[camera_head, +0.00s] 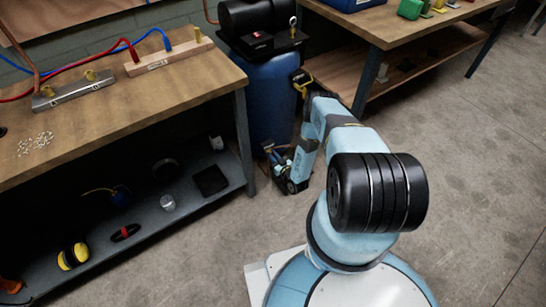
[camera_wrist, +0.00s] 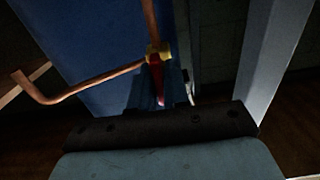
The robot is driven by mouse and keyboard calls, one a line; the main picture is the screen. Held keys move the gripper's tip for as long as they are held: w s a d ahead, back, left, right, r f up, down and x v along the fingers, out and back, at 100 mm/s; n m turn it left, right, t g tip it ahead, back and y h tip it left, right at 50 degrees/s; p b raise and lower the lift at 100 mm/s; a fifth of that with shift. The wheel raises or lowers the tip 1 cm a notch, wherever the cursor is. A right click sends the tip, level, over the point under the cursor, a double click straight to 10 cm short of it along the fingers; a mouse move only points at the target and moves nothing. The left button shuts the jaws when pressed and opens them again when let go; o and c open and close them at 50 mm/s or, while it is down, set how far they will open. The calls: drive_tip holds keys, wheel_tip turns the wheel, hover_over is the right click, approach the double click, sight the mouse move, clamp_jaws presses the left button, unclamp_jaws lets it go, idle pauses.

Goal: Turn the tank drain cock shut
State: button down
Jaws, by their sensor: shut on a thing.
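The blue tank (camera_head: 270,95) stands between the two benches in the head view, and its blue side (camera_wrist: 75,45) fills the upper left of the wrist view. The drain cock (camera_wrist: 159,52) shows there as a small brass body with a red lever (camera_wrist: 157,84) pointing down toward my gripper. My gripper (camera_wrist: 161,88) is shut on the red lever, a blue-grey finger on each side of it. In the head view my gripper (camera_head: 272,152) is low beside the tank's foot; the cock is too small to make out there.
A copper pipe (camera_wrist: 95,84) runs left from the cock and another rises above it. A pale upright post (camera_wrist: 262,60) stands to the right. The left bench (camera_head: 243,130) and right bench (camera_head: 365,80) flank the tank. Floor is clear at right.

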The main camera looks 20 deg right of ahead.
drive_tip(key=c, duration=1.2)
unclamp_jaws()
drive_tip(key=v, duration=1.4)
